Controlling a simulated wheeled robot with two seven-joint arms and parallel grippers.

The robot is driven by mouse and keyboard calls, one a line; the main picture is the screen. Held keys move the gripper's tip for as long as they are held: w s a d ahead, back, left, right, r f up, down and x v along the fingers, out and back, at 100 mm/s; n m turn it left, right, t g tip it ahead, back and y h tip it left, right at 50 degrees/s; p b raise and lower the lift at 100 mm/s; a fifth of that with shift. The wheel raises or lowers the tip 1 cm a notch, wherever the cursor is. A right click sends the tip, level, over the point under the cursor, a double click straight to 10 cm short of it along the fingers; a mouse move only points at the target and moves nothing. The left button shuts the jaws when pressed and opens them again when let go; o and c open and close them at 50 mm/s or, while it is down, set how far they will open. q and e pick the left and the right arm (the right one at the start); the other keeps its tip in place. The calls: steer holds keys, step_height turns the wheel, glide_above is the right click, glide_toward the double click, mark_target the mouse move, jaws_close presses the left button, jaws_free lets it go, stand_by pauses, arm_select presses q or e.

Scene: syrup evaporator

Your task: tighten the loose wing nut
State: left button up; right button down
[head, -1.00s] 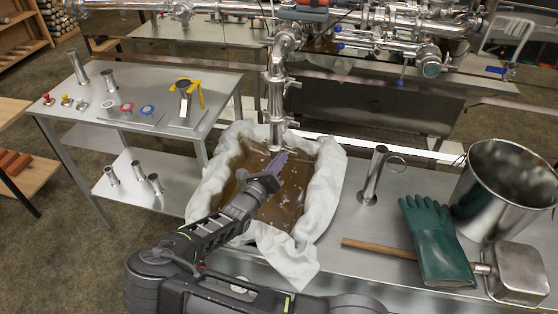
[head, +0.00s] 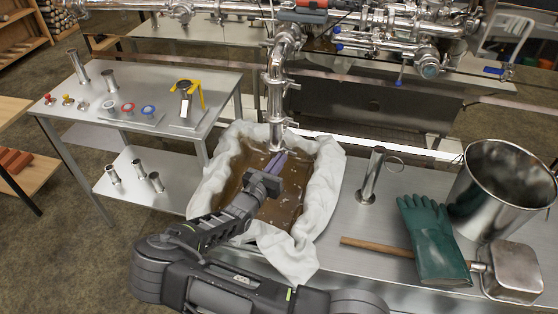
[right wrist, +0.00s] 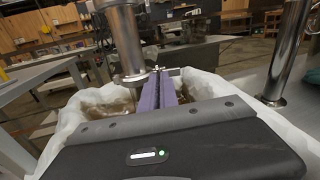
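A vertical steel pipe (head: 275,95) comes down over the cloth-lined pan, with clamps that have small side handles. The lowest clamp's wing nut (head: 291,123) sticks out to the right near the pipe's bottom end. In the right wrist view the pipe's lower end (right wrist: 124,40) is large at left, and the wing nut (right wrist: 172,71) shows just beyond the fingertips. My right gripper (head: 278,158) has purple fingers close together, pointing up toward the pipe end from below. In the right wrist view the fingers (right wrist: 159,88) lie side by side; contact with the nut is unclear. My left gripper is out of view.
The pan of brown liquid under white cloth (head: 325,165) lies below my gripper. Right of it stand a steel tube (head: 371,175), green gloves (head: 432,240), a wooden-handled ladle (head: 515,272) and a bucket (head: 500,190). A side table (head: 215,85) with fittings stands at left.

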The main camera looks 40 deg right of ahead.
steer(key=c, duration=1.9)
jaws_free()
steer(key=b+v, duration=0.1)
steer(key=v, duration=0.7)
